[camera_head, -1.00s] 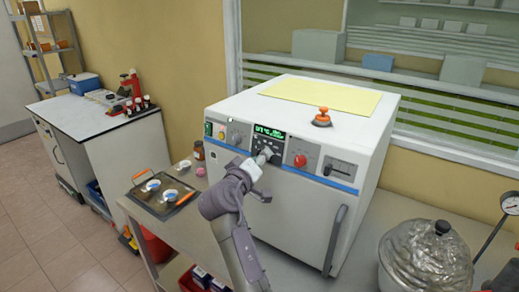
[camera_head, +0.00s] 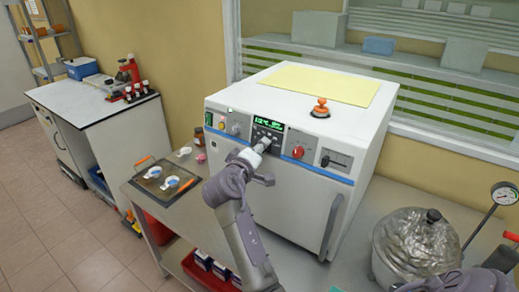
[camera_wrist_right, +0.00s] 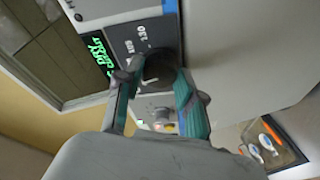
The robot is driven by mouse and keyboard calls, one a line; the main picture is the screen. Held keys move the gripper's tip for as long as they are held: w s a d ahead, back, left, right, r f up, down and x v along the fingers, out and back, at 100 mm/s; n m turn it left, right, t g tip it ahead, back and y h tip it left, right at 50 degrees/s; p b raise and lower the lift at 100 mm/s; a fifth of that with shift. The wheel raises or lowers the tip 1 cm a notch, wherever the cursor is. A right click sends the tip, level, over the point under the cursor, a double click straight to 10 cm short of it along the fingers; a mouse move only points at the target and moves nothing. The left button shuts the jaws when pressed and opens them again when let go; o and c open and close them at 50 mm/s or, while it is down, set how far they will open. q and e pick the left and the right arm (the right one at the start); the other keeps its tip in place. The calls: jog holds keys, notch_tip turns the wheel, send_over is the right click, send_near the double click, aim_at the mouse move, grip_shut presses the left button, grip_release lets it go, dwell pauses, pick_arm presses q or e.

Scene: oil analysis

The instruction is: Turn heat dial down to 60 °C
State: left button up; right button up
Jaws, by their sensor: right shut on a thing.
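The white oven (camera_head: 290,185) stands on the bench with a control strip across its front. Its green display (camera_head: 268,122) is lit, but I cannot read the temperature. My right gripper (camera_head: 262,145) is at the dark panel below the display and covers the heat dial in the head view. In the right wrist view, the dark round heat dial (camera_wrist_right: 161,66) sits between the two fingers of the right gripper (camera_wrist_right: 154,84), which is shut on it.
A tray (camera_head: 150,187) with dishes lies left, and a foil-like domed vessel (camera_head: 415,240) stands right.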

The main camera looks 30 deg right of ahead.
jog(key=o, duration=1.2)
jog(key=shift+c, duration=0.2)
jog(key=shift+r, duration=0.15)
notch_tip(320, 180, up, 10)
jog(key=shift+w+f, duration=0.15)
